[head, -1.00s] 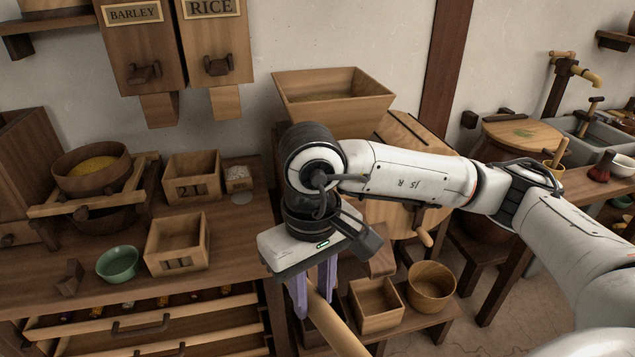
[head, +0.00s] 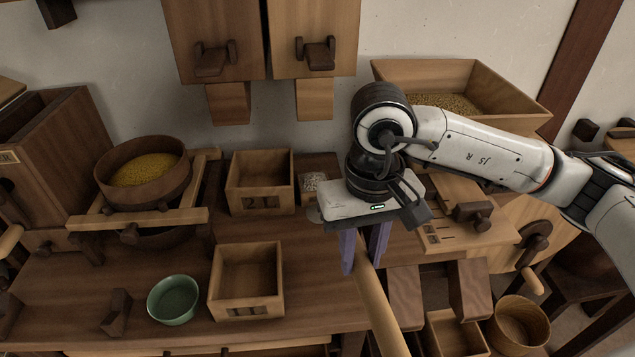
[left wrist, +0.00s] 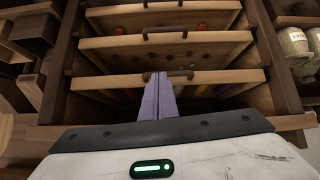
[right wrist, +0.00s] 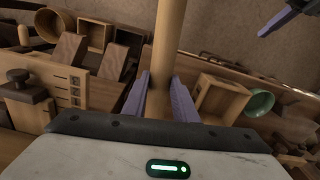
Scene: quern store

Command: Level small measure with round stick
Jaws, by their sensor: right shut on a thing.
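My right gripper (head: 362,250) is shut on a pale round wooden stick (head: 381,312), which slants down toward the front; the stick also shows between the fingers in the right wrist view (right wrist: 168,45). Two square wooden boxes stand on the bench: one marked 2 and a stroke (head: 260,183) at the back, and one with stroke marks (head: 247,282) in front. Both look empty; which is the small measure I cannot tell for sure. The gripper is right of the front box, apart from it. My left gripper (left wrist: 158,98) is shut and empty, facing the drawers below the bench.
A green bowl (head: 173,299) stands left of the front box. A round sieve with yellow grain (head: 143,172) rests on a wooden frame at the left. A grain hopper (head: 455,95) is behind my right arm. Open drawers (left wrist: 165,45) lie below the bench.

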